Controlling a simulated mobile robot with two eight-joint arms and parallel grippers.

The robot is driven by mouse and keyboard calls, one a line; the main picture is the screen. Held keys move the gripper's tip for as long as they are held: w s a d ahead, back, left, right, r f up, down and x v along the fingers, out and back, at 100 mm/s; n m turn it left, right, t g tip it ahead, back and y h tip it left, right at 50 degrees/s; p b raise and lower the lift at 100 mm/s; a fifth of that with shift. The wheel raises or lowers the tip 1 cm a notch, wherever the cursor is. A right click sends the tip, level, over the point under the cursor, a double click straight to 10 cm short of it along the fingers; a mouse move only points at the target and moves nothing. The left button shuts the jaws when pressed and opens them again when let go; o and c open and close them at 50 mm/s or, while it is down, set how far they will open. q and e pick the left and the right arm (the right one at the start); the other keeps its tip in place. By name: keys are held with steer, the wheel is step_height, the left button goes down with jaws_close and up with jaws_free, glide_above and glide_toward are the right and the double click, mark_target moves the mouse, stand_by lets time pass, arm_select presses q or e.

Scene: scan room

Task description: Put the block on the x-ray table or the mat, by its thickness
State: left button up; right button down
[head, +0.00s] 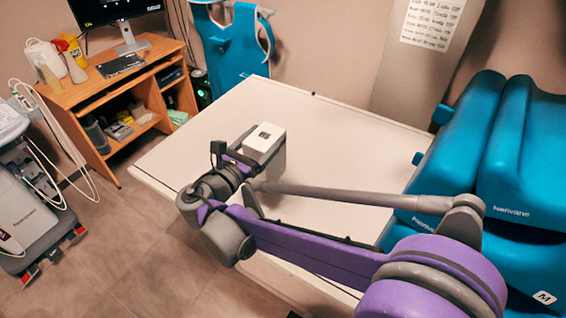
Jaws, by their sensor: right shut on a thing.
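A small white block (266,138) with a dark mark on its top is held in my right gripper (246,150), over the middle-left of a wide white table (340,133), likely the x-ray table. The gripper's dark fingers are shut on the block. I cannot tell whether the block's underside touches the table or hangs just above it. My purple and grey right arm comes in from the lower right and hides part of the table's near side. I see no clear mat. My left gripper is out of view.
Blue padded seats (455,140) stand along the table's right side. A wooden desk (120,90) with a monitor and bottles is at the back left. A grey medical cart (40,210) stands at the left. The table's far part is bare.

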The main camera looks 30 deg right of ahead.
step_height(320, 180, down, 8)
steer(key=shift+d+f+b, duration=0.1)
steer(key=shift+f+b, duration=0.05)
steer(key=shift+b, duration=0.25)
steer(key=shift+f, duration=0.2)
jaws_free()
steer(key=shift+r, duration=0.25)
steer(key=b+v, duration=0.1)
steer(key=v, duration=1.1)
steer(key=shift+w+f, duration=0.1)
